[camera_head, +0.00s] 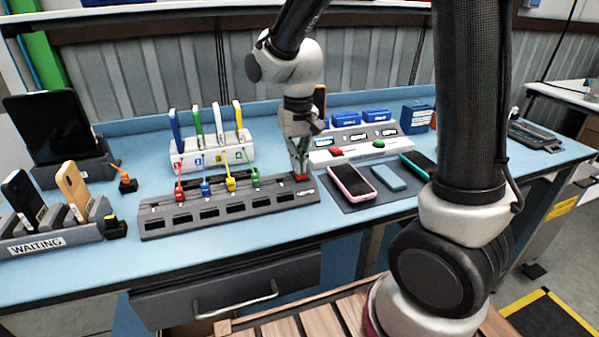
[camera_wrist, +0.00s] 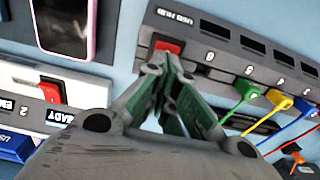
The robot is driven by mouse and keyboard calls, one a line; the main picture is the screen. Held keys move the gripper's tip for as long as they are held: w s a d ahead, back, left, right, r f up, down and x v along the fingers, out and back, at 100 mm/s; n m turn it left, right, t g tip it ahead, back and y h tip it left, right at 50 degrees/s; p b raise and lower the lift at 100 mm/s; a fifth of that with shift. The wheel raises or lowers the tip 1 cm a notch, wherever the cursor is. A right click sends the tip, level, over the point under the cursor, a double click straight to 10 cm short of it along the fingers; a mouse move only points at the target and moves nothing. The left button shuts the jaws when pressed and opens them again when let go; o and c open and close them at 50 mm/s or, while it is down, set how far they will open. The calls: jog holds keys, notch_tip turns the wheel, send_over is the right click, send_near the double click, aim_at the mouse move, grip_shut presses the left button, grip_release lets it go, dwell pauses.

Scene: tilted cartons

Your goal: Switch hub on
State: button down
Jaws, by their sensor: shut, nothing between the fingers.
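The hub (camera_head: 228,207) is a long dark grey strip with a row of ports, lying across the blue table. Red, blue, yellow and green plugs stand in it. Its red switch (camera_head: 302,177) is at its right end, and the switch also shows in the wrist view (camera_wrist: 168,44) beside the USB HUB lettering. My gripper (camera_head: 299,170) is shut and empty, pointing down right at the switch. In the wrist view my gripper's green-padded fingers (camera_wrist: 172,66) cover the switch's lower edge. I cannot tell whether they touch it or which way it is set.
A pink-framed phone (camera_head: 352,184) lies on a dark mat right of the hub. A white station (camera_head: 358,143) with red and green buttons stands behind the mat. A white rack (camera_head: 213,155) holding upright coloured devices stands behind the hub. A WAITING rack (camera_head: 50,235) is at left.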

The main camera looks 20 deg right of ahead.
jog(key=shift+f, duration=0.1)
jog(key=shift+r, duration=3.55)
jog(key=shift+n, duration=0.3)
jog(key=shift+s+d+f+n, duration=0.2)
jog(key=shift+s+f, duration=0.1)
jog(key=shift+s, duration=0.15)
jog(key=shift+s+d+f+n, duration=0.1)
jog(key=shift+s+f+n, duration=0.15)
jog(key=shift+s, duration=0.2)
jog(key=s+d+r+t, duration=0.2)
jog(key=s+d+r, duration=0.2)
jog(key=s+d, duration=0.3)
jog(key=s+d+r+m+t, duration=0.1)
jog(key=s+d+r+t, duration=0.1)
jog(key=s+d+r, duration=0.2)
jog(key=s+d, duration=0.3)
jog(key=s, duration=0.3)
jog(key=shift+s+d, duration=0.15)
jog(key=shift+m, duration=0.25)
